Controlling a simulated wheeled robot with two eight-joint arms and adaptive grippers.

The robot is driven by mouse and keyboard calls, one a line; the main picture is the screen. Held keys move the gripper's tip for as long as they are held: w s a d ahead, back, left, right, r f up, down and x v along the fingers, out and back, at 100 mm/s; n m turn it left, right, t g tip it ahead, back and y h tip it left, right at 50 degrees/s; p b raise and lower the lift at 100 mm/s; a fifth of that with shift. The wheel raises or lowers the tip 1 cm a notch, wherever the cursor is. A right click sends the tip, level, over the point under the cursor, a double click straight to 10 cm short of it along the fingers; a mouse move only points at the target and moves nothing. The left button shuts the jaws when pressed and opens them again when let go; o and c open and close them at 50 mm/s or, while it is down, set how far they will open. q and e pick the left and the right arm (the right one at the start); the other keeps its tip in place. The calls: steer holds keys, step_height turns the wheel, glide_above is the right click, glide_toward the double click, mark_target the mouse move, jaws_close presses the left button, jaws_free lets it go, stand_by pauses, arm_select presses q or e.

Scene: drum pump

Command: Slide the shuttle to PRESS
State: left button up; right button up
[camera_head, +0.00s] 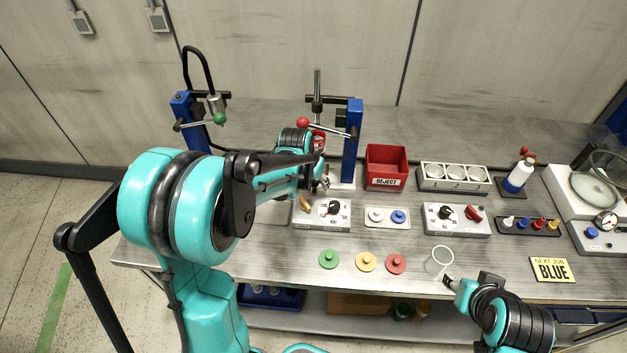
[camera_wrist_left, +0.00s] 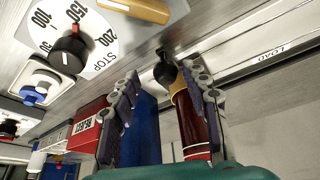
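My left gripper (camera_head: 322,182) is at the foot of the right blue press frame (camera_head: 353,140), behind the dial box. In the left wrist view its fingers (camera_wrist_left: 162,88) are apart, with a small black knob (camera_wrist_left: 165,70) between the tips, beside a pale rail (camera_wrist_left: 245,65) marked LOAD. I cannot tell if the fingers touch the knob. A red cylinder with a yellow rim (camera_wrist_left: 192,122) shows by one finger. The shuttle body is mostly hidden by my arm in the head view. My right gripper (camera_head: 451,282) is near a clear cup (camera_head: 438,261); its fingers are unclear.
The dial box (camera_head: 322,213) with a brass-coloured handle (camera_head: 305,204) stands close in front of my left gripper. A red REJECT bin (camera_head: 387,160) is to the right. The left blue frame (camera_head: 188,122) carries a hose and nozzle.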

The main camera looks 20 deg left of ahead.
arm_select(q)
steer(key=shift+a, duration=0.1)
steer(key=shift+s+r, duration=0.1)
steer(key=shift+r, duration=0.05)
steer(key=v, duration=1.1)
steer(key=shift+r, duration=0.35)
steer(key=s+d+t, duration=0.1)
steer(key=s+d, duration=0.2)
steer(key=s, duration=0.6)
steer(key=s+d+f+n+t, duration=0.1)
steer(key=s+d, duration=0.2)
steer(key=s, duration=0.5)
steer(key=shift+s+f+t+y, duration=0.25)
steer(key=shift+s+t+y, duration=0.05)
steer(key=shift+s, duration=0.05)
stand_by(1.4)
